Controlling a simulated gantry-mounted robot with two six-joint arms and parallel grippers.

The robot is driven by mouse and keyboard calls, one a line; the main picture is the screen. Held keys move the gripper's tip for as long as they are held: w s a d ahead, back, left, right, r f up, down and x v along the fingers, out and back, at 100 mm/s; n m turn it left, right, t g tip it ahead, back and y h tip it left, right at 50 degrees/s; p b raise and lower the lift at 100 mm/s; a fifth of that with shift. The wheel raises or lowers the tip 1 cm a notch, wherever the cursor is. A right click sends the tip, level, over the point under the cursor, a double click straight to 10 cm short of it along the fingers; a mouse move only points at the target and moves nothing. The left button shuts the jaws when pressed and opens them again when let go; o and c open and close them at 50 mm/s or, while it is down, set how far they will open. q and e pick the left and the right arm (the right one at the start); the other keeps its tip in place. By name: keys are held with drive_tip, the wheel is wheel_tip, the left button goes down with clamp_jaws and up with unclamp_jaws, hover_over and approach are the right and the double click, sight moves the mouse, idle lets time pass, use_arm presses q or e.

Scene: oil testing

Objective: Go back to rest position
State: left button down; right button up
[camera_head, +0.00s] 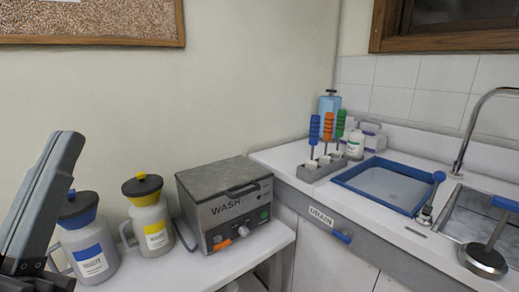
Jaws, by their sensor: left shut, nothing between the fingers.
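My left gripper (62,150) stands at the left edge of the head view, its grey fingers pointing up and tilted right. It is shut and holds nothing. It is in front of the wall and partly hides the blue-topped jug (90,250) behind it. My right gripper is not in view.
A yellow-topped jug (150,222) and a grey WASH machine (228,205) stand on the left table.

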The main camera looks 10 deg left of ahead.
use_arm(q)
wheel_tip(320, 180, up, 40)
drive_tip(key=s+d+h+p, duration=0.1)
drive_tip(key=p, duration=3.6)
drive_tip(key=shift+s+d+f+m+h, duration=0.2)
drive_tip(key=shift+d+m+h, duration=0.1)
drive_tip(key=shift+m, duration=0.1)
